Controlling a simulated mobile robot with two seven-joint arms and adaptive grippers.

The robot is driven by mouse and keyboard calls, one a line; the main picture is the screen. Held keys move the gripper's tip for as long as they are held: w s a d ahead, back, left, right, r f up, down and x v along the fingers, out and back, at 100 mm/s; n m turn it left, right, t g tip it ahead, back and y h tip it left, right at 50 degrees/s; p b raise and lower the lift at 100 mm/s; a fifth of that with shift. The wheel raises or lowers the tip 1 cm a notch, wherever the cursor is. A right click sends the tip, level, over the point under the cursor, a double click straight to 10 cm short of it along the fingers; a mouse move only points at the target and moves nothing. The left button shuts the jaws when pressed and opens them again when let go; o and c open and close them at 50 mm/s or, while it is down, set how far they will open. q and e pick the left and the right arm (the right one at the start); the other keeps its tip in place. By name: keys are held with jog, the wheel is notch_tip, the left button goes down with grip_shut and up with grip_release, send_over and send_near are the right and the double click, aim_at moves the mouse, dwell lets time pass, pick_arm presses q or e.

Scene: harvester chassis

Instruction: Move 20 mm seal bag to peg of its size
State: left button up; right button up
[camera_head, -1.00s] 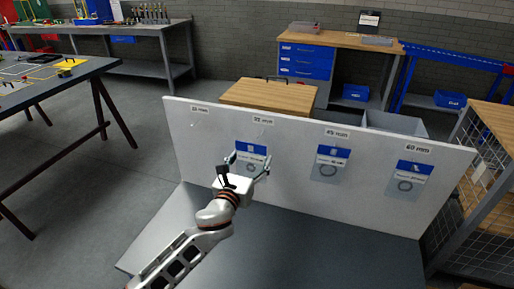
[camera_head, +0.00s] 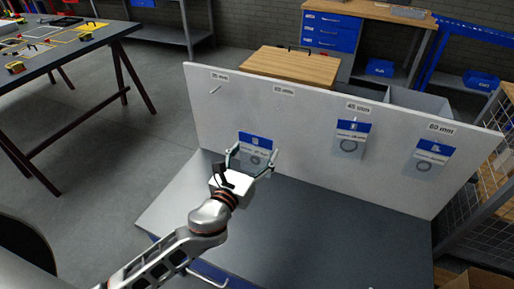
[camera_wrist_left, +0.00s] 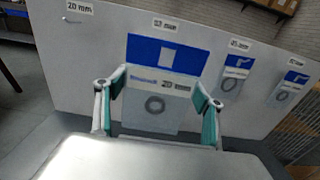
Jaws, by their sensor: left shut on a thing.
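The 20 mm seal bag (camera_head: 255,153) has a blue header, a white strip reading 20 mm and a dark ring; it also shows in the left wrist view (camera_wrist_left: 158,85). My left gripper (camera_head: 250,160) is shut on the bag, its fingers at the bag's two sides, and holds it upright in front of the white board (camera_head: 320,160). The 20 mm peg (camera_head: 215,90) sticks out bare under its label at the board's upper left, above and left of the bag. The peg also shows in the left wrist view (camera_wrist_left: 72,20). My right gripper is out of view.
A second label (camera_head: 284,89) has no bag hanging directly under it. Bags hang under the 45 mm (camera_head: 350,140) and 60 mm (camera_head: 431,157) labels. A grey surface (camera_head: 320,220) lies below the board. A dark table (camera_head: 60,60) stands at left.

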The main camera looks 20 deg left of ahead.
pick_arm(q)
jog(key=s, duration=0.6)
jog(key=shift+s+a, duration=0.3)
jog(key=shift+a, duration=0.1)
dwell(0.6)
dwell(0.8)
jog(key=s+a+r+n+y, duration=0.1)
jog(key=s+a+r+y, duration=0.1)
jog(key=s+a+r, duration=0.2)
jog(key=a, duration=0.2)
jog(key=shift+s+a, duration=0.25)
jog(key=shift+a, duration=0.1)
